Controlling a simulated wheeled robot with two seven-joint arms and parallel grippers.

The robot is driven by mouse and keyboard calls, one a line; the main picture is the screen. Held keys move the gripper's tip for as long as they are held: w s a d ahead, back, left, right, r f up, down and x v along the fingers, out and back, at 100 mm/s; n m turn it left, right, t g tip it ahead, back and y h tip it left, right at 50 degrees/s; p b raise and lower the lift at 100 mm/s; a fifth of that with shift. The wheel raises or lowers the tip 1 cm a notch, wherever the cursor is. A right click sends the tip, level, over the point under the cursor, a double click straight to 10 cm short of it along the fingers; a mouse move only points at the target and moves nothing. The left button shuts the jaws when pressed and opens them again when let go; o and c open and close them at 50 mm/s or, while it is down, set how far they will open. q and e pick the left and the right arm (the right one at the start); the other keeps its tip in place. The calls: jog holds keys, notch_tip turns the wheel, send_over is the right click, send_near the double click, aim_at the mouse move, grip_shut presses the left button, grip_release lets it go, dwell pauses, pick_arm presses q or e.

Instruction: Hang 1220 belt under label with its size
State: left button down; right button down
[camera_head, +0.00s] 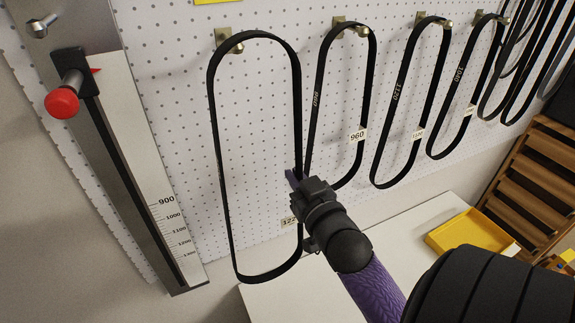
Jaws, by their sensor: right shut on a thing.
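A large black belt (214,150) is in front of the white pegboard, upright as a long loop. Its top passes over the leftmost hook (237,47), with the hook's tip showing inside the loop; whether it rests on the hook is hard to tell. My right gripper (297,181) is shut on the belt's right side, about midway down. A small white label (289,221), starting with "122", is on the board inside the loop's right side; its right end is hidden. No size print is readable on this belt. My left gripper is out of view.
Smaller belts hang to the right, one by a 960 label (357,135). A measuring scale (150,180) with a red knob (62,103) stands at left. A yellow tray (470,231) lies on the white table (400,225). A wooden rack (535,175) is at right.

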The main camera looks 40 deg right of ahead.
aim_at(269, 149)
jog(key=shift+f+b+x, duration=0.2)
jog(key=shift+b+x, duration=0.75)
jog(key=shift+x, duration=0.55)
jog(key=shift+f+b+x, duration=0.15)
jog(key=shift+b+x, duration=0.75)
jog(key=shift+x, duration=0.6)
jog(key=shift+f+b+x, duration=0.2)
jog(key=shift+b+x, duration=0.75)
jog(key=shift+x, duration=0.55)
jog(key=shift+w+d+f, duration=0.1)
jog(key=shift+w+f, duration=0.05)
jog(key=shift+w, duration=0.2)
jog(key=shift+w+d+f+b, duration=0.1)
jog(key=shift+w+f+b, duration=0.25)
jog(key=shift+b, duration=0.1)
jog(key=shift+f, duration=0.3)
jog(key=c, duration=0.7)
grip_release()
